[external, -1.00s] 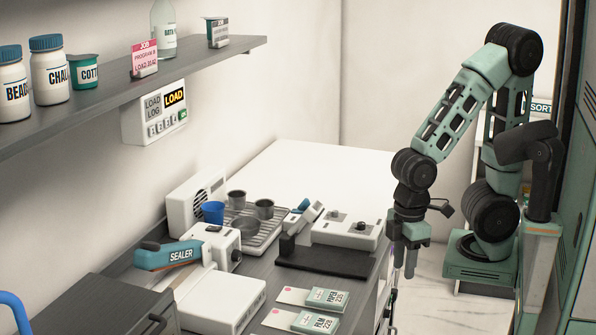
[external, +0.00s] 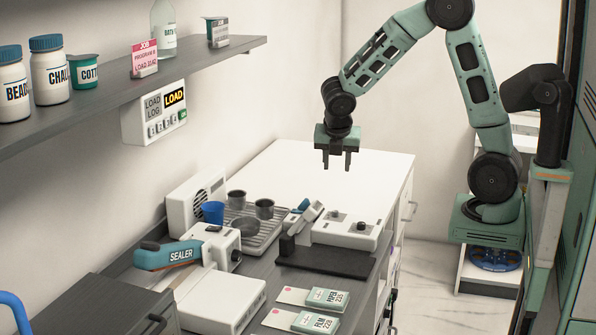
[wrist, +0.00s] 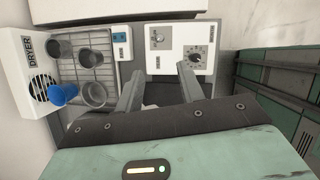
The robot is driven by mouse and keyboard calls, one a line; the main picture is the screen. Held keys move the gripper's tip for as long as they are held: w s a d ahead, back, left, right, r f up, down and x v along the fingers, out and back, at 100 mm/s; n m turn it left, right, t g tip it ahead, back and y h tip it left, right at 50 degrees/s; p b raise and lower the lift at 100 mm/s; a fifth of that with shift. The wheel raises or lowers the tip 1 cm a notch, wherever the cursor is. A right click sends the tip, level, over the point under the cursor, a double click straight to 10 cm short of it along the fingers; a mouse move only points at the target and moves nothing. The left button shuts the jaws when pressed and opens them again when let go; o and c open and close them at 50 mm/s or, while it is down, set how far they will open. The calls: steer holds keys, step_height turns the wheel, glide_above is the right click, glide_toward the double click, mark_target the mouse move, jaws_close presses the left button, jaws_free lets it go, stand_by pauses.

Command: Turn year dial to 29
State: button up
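A white box (external: 345,232) with two controls stands on the bench and also shows in the wrist view (wrist: 176,65). Its black round dial (external: 361,226) has small marks around it, seen in the wrist view (wrist: 197,59). A smaller silver knob (wrist: 157,39) sits to its left. I cannot read the labels or the dial's setting, so which control is the year dial is unclear. My gripper (external: 336,166) points down above the box, well clear of it. Its two fingers are apart with nothing between them; they also show in the wrist view (wrist: 160,85).
A black-based device (external: 322,262) stands in front of the box. To the left are a rack (external: 262,238) with metal cups, a blue cup (external: 212,212) and the sealer (external: 180,256). The white surface (external: 300,170) behind is clear. A shelf (external: 100,110) runs along the wall.

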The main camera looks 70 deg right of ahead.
mark_target(335, 211)
steer(key=b+x, duration=0.1)
steer(key=x, duration=1.6)
steer(key=shift+a+f, duration=0.1)
jaws_close()
